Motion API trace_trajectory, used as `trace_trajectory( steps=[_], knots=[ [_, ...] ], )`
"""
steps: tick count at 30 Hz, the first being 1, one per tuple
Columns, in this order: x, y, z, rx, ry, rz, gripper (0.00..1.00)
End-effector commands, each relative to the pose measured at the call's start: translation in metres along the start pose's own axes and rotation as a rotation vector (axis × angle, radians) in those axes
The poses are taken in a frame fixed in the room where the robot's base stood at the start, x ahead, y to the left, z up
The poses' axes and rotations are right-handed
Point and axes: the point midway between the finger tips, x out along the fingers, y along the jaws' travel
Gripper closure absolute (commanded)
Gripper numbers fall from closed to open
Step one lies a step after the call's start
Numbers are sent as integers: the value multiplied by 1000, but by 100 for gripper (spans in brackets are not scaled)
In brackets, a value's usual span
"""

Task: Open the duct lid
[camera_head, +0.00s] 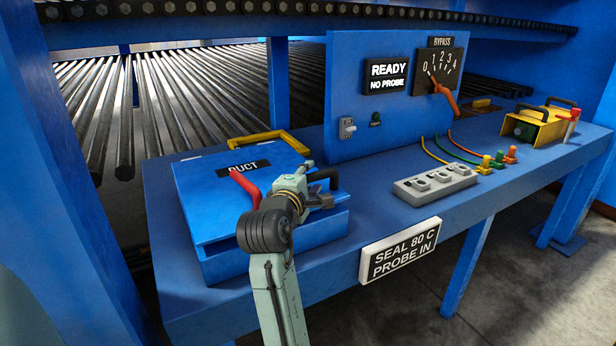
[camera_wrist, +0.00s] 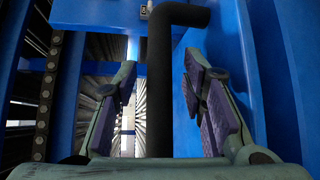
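The duct box (camera_head: 222,268) is blue and stands on the left end of the bench. Its blue lid (camera_head: 205,205) carries a black DUCT label and looks down, though my arm hides part of its front edge. A black bar handle (camera_head: 326,176) shows at the box's right side, beside my gripper (camera_head: 312,190). In the wrist view the black bent handle (camera_wrist: 160,85) runs up between the two purple-padded fingers of my gripper (camera_wrist: 160,75). The fingers are apart, with gaps visible on both sides of the bar.
A red lever (camera_head: 245,187) and a yellow bar (camera_head: 270,138) are by the lid. A blue panel (camera_head: 350,110) with a READY NO PROBE display and BYPASS dial stands behind. A grey socket block (camera_head: 435,184) and yellow case (camera_head: 540,124) are to the right. The bench between is partly clear.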

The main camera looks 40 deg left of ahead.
Motion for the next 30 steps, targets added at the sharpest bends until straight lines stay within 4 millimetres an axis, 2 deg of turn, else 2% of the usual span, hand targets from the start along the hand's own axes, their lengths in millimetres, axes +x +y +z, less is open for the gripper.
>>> trace_trajectory(
  steps=[6, 23, 30],
  knots=[
    [0, 0, 0, 0, 0, 1, 63],
    [0, 0, 0, 0, 0, 1, 100],
    [0, 0, 0, 0, 0, 1, 100]
  ],
)
